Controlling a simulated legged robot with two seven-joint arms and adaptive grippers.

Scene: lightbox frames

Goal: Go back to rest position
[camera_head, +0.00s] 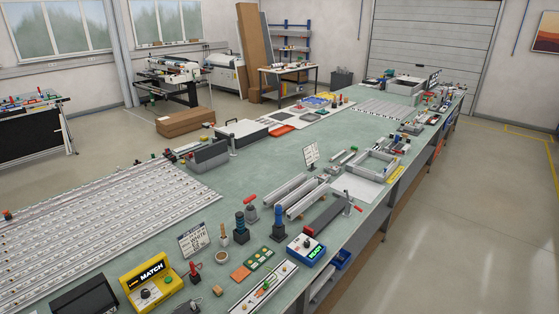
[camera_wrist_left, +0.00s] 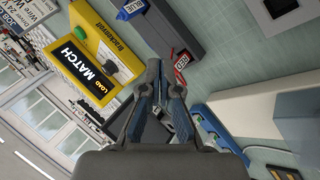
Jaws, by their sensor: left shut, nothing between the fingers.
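My left gripper (camera_wrist_left: 160,75) shows in the left wrist view, pointing up the picture from the bottom middle. Its blue-grey fingers are together with nothing between them. A yellow box marked MATCH (camera_wrist_left: 98,58) lies to the left of the fingers in that view. The same kind of yellow box (camera_head: 150,285) stands at the near left of the green bench (camera_head: 330,135) in the head view. Neither arm shows in the head view, and my right gripper is in neither view.
The bench is crowded in front: a small sign (camera_head: 193,240), a blue-and-white device (camera_head: 306,248), dark cylinders and a strip of white rails (camera_head: 90,235). Grey floor (camera_head: 470,220) is open at the right. A red-labelled piece (camera_wrist_left: 181,61) is close to the fingertips in the wrist view.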

